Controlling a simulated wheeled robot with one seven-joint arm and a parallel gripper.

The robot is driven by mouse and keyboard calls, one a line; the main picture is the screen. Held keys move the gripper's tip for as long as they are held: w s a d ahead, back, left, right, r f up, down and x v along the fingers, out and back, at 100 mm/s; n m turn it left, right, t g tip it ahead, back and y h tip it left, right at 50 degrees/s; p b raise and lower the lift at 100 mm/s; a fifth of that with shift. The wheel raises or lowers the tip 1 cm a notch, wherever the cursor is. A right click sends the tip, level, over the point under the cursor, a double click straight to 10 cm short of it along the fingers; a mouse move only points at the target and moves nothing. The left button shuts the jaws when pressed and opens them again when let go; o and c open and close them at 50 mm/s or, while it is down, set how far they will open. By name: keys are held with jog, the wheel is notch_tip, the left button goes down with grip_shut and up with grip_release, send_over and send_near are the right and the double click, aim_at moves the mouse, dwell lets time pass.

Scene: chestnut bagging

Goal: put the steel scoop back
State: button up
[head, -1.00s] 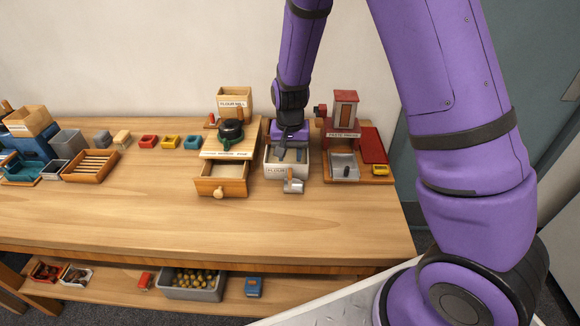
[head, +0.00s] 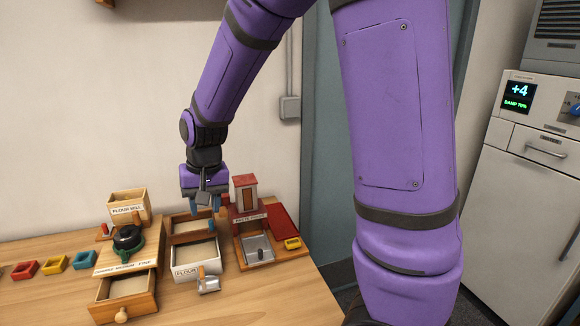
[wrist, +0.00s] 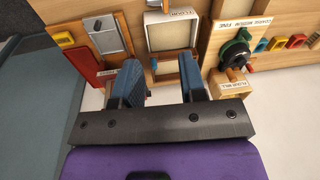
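My gripper (head: 204,208) has blue fingers pointing down and is above the back part of the flour bin, apart from the scoop. In the wrist view the two fingers (wrist: 160,75) stand well apart with nothing held between them.
The flour mill (head: 128,210) and its open drawer (head: 125,300) stand left of the bin. The paste press (head: 246,196) with a metal tray (head: 256,250) and red panel (head: 283,225) stands close on the right. Bare table lies in front right (head: 270,295).

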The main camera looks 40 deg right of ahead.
jog(key=s+d+r+n+t, duration=0.1)
jog(key=s+d+r+t, duration=0.1)
jog(key=s+r, duration=0.5)
jog(key=s+d+r+n+t+h, duration=0.1)
jog(key=s+d+r+n+t, duration=0.1)
jog(key=s+r, duration=0.6)
jog(key=s+d, duration=0.1)
jog(key=s, duration=0.6)
jog(key=shift+s+d+r, duration=0.15)
jog(key=shift+s+d, duration=0.15)
jog(key=shift+c, duration=0.2)
